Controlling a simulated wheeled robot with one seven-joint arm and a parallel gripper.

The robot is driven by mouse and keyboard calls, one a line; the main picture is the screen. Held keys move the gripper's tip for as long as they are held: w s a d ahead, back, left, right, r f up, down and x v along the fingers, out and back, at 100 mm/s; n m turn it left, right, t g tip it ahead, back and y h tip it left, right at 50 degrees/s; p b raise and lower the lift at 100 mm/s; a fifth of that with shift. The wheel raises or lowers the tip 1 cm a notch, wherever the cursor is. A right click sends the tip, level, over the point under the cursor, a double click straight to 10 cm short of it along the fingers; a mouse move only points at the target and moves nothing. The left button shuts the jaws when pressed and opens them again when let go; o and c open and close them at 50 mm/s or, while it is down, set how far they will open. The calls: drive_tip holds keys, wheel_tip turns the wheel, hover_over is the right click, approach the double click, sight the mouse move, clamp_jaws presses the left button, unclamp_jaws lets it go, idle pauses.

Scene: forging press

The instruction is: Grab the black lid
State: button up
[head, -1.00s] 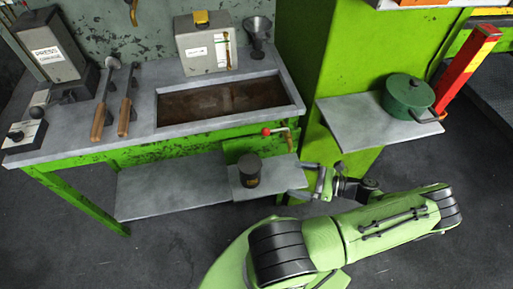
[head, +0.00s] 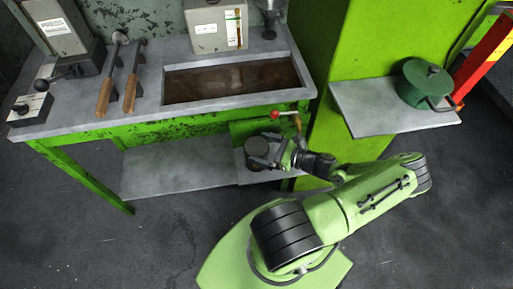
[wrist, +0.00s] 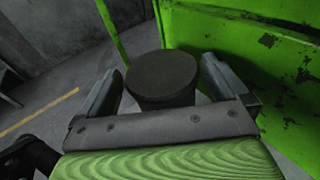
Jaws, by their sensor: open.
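The black lid (wrist: 163,72) is a dark round disc on top of a dark can (wrist: 166,103). In the head view the lid (head: 256,147) and can stand on the lower shelf, under the bench's right end. My gripper (wrist: 161,70) is open, with one finger on each side of the lid. A gap shows at the left finger; the right finger is close to the rim, and I cannot tell if it touches. In the head view my gripper (head: 262,150) reaches in from the right and partly covers the can.
The green bench (head: 180,128) with a sunken trough stands over the shelf (head: 165,170). A red-knobbed lever (head: 276,114) sticks out just above my gripper. A green pot (head: 425,84) stands on a side shelf (head: 375,115) at right. The floor in front is clear.

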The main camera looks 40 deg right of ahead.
drive_tip(key=c, duration=0.7)
